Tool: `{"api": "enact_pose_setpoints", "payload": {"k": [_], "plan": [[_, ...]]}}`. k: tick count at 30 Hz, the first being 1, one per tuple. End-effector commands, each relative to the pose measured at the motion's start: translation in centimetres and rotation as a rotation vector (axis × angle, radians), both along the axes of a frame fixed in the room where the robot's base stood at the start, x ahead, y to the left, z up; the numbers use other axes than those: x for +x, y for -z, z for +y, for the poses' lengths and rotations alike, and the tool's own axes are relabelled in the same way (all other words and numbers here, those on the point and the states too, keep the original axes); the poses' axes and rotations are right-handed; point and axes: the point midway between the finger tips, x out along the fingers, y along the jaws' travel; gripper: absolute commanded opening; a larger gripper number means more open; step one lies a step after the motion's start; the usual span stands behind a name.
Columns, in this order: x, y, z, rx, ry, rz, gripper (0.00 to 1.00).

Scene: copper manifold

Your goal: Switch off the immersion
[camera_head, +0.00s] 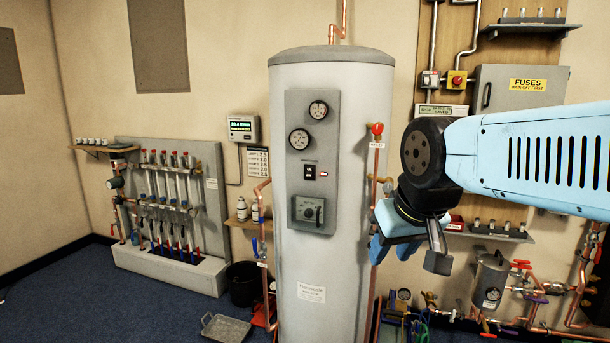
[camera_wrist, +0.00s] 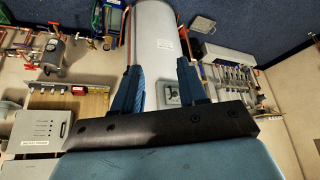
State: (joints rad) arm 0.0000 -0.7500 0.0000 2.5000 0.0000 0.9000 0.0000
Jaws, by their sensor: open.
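The tall grey cylinder (camera_head: 333,260) stands in the middle of the head view. Its grey front panel (camera_head: 294,110) carries two round gauges, a small black switch (camera_head: 309,172) with a small reddish lamp (camera_head: 323,174) beside it, and a lower box with a dial (camera_head: 308,210). The switch's on or off position is too small to read. My gripper (camera_head: 377,237) is open and empty, to the right of the cylinder and apart from the panel. In the wrist view, the fingers of my gripper (camera_wrist: 158,78) are spread, with the cylinder (camera_wrist: 155,45) beyond them and the dial box (camera_wrist: 171,94) between them.
A copper pipe with a red valve handle (camera_head: 377,130) runs upright beside the cylinder, close to my gripper. A shelf (camera_head: 490,232) and a grey fuse cabinet (camera_head: 515,110) are at the right. A pipe manifold (camera_head: 170,200) stands at the left. A bucket (camera_head: 243,283) and tray (camera_head: 226,328) are on the floor.

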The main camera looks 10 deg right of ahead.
Motion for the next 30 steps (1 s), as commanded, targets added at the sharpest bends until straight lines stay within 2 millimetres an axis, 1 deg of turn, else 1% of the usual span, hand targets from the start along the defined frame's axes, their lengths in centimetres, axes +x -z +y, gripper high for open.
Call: {"api": "enact_pose_setpoints", "payload": {"k": [1, 5, 7, 11, 12, 13, 21, 26, 30], "plan": [[0.0, 0.0, 0.0, 0.0, 0.0, 0.0, 0.37], [0.7, -0.5, 0.0, -0.005, -0.013, -0.002, 0.24], [1.5, -1.1, 0.1, -0.011, -0.029, -0.001, 0.18], [4.1, -2.7, 0.2, -0.03, -0.079, -0.006, 0.05], [5.1, -3.2, 0.2, -0.038, -0.099, -0.008, 0.01], [5.9, -3.6, 0.3, -0.044, -0.112, -0.009, 0.0], [12.8, -6.7, 0.7, -0.098, -0.241, -0.026, 0.0], [17.2, -8.0, 0.9, -0.131, -0.317, -0.037, 0.0], [21.1, -8.9, 1.0, -0.161, -0.381, -0.047, 0.0]]}}
